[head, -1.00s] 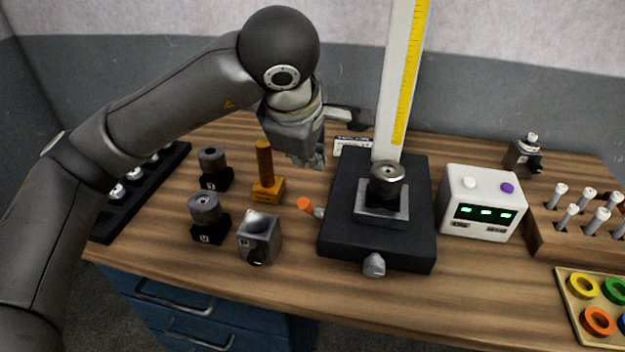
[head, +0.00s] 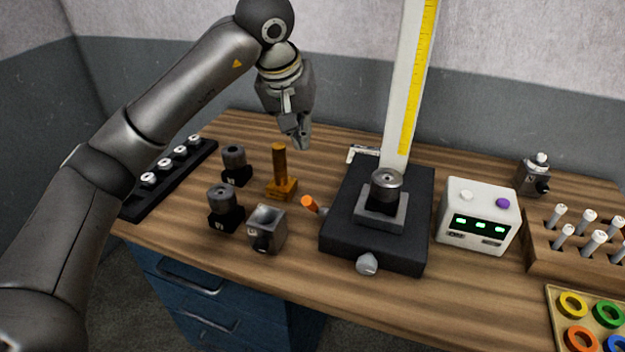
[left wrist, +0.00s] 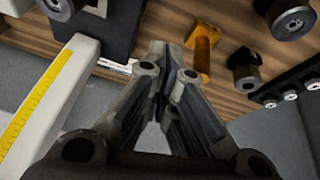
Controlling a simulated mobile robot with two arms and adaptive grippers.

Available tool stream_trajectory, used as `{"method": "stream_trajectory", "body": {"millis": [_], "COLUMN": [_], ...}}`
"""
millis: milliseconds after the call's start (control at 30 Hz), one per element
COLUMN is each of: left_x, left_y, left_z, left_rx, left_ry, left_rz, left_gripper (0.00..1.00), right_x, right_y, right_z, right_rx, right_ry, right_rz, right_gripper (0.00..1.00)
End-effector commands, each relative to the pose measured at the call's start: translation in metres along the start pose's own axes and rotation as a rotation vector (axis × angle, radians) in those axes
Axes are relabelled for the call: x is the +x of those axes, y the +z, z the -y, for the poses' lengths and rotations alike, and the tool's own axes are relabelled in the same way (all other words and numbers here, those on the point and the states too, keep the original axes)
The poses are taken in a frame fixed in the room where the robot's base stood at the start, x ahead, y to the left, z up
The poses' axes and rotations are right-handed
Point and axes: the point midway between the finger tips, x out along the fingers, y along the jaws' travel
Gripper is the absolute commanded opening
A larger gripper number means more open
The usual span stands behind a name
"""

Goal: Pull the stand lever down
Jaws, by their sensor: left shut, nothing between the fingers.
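The stand has a black base (head: 340,228) and a tall white column (head: 400,90) with a yellow scale. A short lever with an orange grip (head: 309,203) sticks out from the base's left side, tilted up to the left. A grey cylinder (head: 387,182) sits on the stand's raised block. My left gripper (head: 303,146) is shut and empty, pointing down, above and behind the lever and left of the column. In the left wrist view its fingers (left wrist: 165,62) are together, with the column (left wrist: 45,95) to the left. The lever is not clear there. My right gripper is not in view.
An upright orange-brown post (head: 280,162) stands left of the lever. Several dark parts (head: 222,198) and a grey block (head: 268,228) are nearby. A caliper (head: 363,153) lies behind the base. A white box (head: 480,215) with green displays is at the right.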

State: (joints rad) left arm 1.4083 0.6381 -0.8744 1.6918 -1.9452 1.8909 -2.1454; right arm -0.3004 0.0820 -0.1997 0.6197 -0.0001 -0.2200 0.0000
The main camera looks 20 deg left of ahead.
Motion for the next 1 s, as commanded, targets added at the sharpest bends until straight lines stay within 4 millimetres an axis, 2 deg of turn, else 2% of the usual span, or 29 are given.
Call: {"method": "stream_trajectory", "body": {"millis": [167, 567, 800, 1000], "left_x": [0.019, 0.101, 0.105, 0.108], "left_y": [0.001, 0.002, 0.030, 0.038], "left_z": [0.000, 0.000, 0.000, 0.000], "left_rx": [0.002, 0.003, 0.003, 0.002], "left_ry": [-0.001, -0.001, 0.000, -0.001], "left_rz": [0.006, 0.006, 0.003, 0.000], "left_gripper": [0.00, 0.00, 0.00, 0.00], "right_x": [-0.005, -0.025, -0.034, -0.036], "right_y": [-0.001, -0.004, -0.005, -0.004], "right_z": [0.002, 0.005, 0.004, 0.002], "right_rx": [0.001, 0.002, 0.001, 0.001], "right_ry": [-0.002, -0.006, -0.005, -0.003], "right_rz": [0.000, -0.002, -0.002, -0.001], "right_gripper": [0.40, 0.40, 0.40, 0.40]}}
